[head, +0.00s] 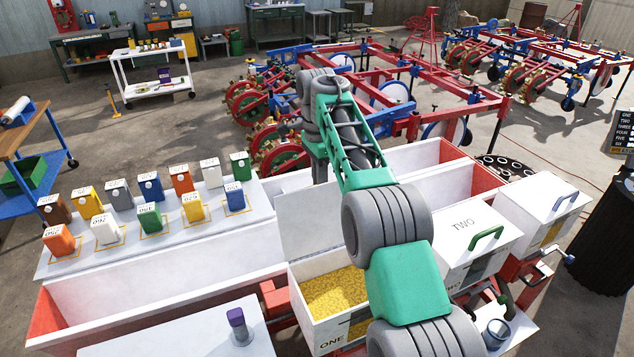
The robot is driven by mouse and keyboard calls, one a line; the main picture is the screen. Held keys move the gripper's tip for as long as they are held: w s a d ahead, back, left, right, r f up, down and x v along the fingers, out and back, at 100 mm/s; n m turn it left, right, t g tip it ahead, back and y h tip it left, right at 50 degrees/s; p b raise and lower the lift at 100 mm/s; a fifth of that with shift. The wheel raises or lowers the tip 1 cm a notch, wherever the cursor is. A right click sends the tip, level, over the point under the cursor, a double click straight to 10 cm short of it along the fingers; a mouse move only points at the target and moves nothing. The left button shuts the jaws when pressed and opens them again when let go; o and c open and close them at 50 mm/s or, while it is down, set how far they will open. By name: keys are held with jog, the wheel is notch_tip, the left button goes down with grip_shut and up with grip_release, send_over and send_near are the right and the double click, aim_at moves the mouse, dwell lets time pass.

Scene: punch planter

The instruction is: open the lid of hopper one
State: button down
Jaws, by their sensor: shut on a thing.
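Hopper one (340,326), a white box marked ONE, stands at the lower middle with its top open and yellow grains (342,291) showing inside. Its white lid (305,222) stands raised, roughly upright, at the hopper's back edge. My arm reaches over from the lower right and bends down behind the lid. My gripper (319,176) is at the lid's upper edge on its far side, shut on the lid. The fingertips and any handle there are hidden behind the lid.
Hopper two (470,255), with a shut lid and green handle (485,238), stands to the right, beside another shut white hopper (545,208) with a blue handle. A white shelf (150,229) with several colored containers is at left. A purple-capped container (239,325) stands in front.

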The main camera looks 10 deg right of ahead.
jog(key=shift+w+f, duration=0.2)
jog(key=shift+w, duration=0.1)
jog(key=c, duration=1.7)
grip_release()
jog(key=shift+w+a+f, duration=0.1)
jog(key=shift+w, duration=0.1)
jog(key=shift+o, duration=0.8)
jog(key=shift+w+f, duration=0.15)
jog(key=shift+w, duration=0.15)
jog(key=shift+o, duration=0.7)
jog(key=shift+s, duration=0.1)
jog(key=shift+r, duration=0.25)
notch_tip(320, 180, up, 8)
jog(key=p, duration=0.2)
jog(key=shift+w+f+p, duration=0.15)
jog(key=shift+w+p, duration=0.05)
jog(key=shift+p, duration=0.1)
